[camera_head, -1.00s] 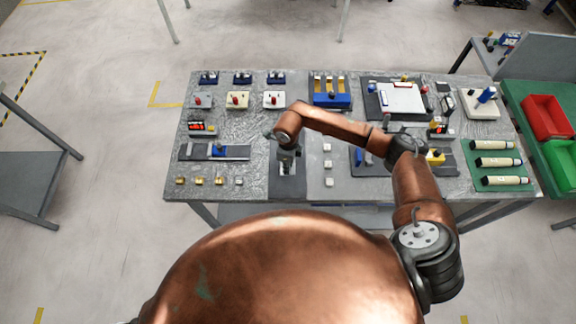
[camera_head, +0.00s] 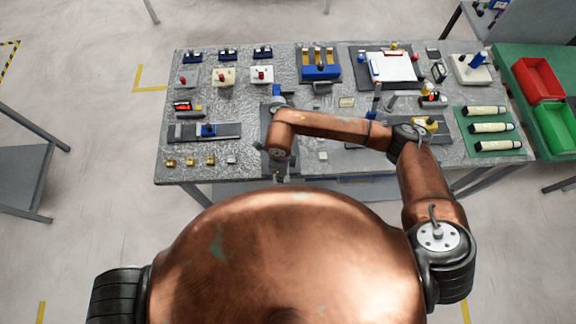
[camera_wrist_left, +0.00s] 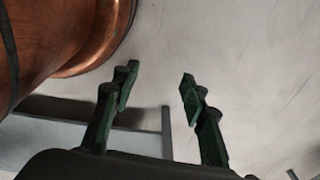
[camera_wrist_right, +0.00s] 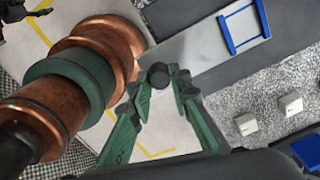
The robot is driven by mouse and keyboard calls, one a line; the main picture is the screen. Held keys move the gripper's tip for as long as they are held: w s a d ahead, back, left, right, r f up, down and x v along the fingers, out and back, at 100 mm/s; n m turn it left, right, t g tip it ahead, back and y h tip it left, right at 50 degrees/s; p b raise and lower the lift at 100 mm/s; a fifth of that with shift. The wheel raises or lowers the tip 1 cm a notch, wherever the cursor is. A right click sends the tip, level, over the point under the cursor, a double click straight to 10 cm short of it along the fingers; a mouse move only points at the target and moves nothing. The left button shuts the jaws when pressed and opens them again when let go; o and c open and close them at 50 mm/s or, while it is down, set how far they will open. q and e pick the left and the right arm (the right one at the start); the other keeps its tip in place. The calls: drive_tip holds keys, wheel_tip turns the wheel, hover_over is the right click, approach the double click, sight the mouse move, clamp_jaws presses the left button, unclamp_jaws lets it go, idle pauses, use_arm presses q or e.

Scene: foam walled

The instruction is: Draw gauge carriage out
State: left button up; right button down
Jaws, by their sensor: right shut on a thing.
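The gauge carriage, a flat grey slide (camera_wrist_right: 195,52) with a dark round knob (camera_wrist_right: 158,75), shows in the right wrist view. A blue-edged frame (camera_wrist_right: 245,26) lies at its far end. The slide lies along a dark base plate (camera_wrist_right: 228,82), and its knob end reaches over the floor past the plate. My right gripper (camera_wrist_right: 161,84) is shut on the knob. In the head view it is mostly hidden under my right forearm at the table's front edge, and the base plate (camera_head: 266,125) shows partly. My left gripper (camera_wrist_left: 160,82) is open and empty, away from the table.
Small white blocks (camera_wrist_right: 290,104) stand on the table right of the base plate. A blue-and-grey slide fixture (camera_head: 208,130) lies to its left, with brass pieces (camera_head: 190,161) in front. Red (camera_head: 537,80) and green bins stand at the far right. Floor before the table is clear.

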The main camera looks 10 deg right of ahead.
drive_tip(key=c, duration=2)
unclamp_jaws()
drive_tip(key=shift+o, duration=1.2)
drive_tip(key=shift+r, duration=0.1)
use_arm(q)
drive_tip(key=shift+s, duration=0.95)
use_arm(e)
wheel_tip(320, 180, up, 12)
